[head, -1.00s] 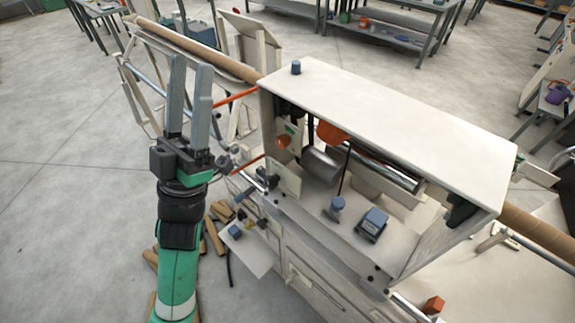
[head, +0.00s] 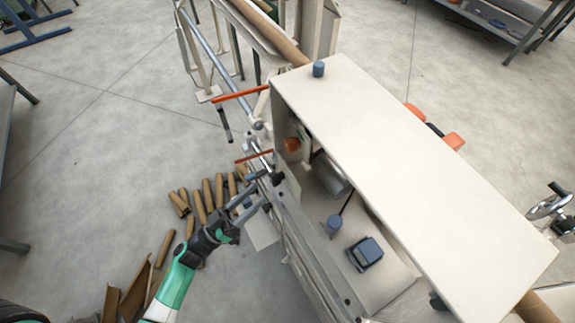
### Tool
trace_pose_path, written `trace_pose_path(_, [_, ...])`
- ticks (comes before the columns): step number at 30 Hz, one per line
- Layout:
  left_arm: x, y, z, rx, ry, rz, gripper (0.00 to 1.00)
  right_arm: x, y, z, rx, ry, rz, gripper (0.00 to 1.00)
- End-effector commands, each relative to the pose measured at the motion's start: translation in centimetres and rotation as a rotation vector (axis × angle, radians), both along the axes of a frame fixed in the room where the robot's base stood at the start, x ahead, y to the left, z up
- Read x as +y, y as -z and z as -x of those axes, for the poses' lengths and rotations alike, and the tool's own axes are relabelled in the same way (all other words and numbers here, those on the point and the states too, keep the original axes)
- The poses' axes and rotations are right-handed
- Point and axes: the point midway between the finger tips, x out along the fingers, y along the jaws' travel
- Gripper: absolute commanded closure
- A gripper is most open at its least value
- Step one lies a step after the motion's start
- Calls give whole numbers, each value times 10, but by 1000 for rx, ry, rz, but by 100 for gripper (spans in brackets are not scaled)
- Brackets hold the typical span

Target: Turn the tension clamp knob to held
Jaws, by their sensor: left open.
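The cream spiral winder (head: 400,180) fills the right half of the head view. Small dark knobs (head: 277,178) sit on its left side, by the front corner of the housing. I cannot tell for sure which is the tension clamp knob or read its setting. My left gripper (head: 262,194), on a green arm, is open with its fingers pointing up and right at this side. Its fingertips are close to the dark knobs; whether they touch cannot be told. My right gripper is not in view.
Orange-handled levers (head: 238,94) stick out left of the winder above the gripper. A blue knob (head: 333,225) and a blue-grey box (head: 364,253) sit inside the housing. Cardboard tubes (head: 206,195) lie on the floor to the left.

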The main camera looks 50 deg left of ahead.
Motion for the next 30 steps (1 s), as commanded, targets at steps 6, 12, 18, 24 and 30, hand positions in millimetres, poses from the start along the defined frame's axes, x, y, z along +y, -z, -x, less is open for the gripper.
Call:
trace_pose_path(6, [-8, -18, -44, -6, 9, -4, 45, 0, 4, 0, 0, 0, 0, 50])
trace_pose_path(12, [-11, -32, -81, -5, 3, -2, 45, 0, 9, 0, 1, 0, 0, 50])
trace_pose_path(18, [-12, -38, -96, -3, 2, 0, 45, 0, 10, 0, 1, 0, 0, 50])
trace_pose_path(24, [-12, -38, -96, -1, 1, 0, 45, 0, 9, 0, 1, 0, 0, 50])
trace_pose_path(30, [-12, -38, -96, -1, 0, -1, 75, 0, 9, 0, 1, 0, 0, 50])
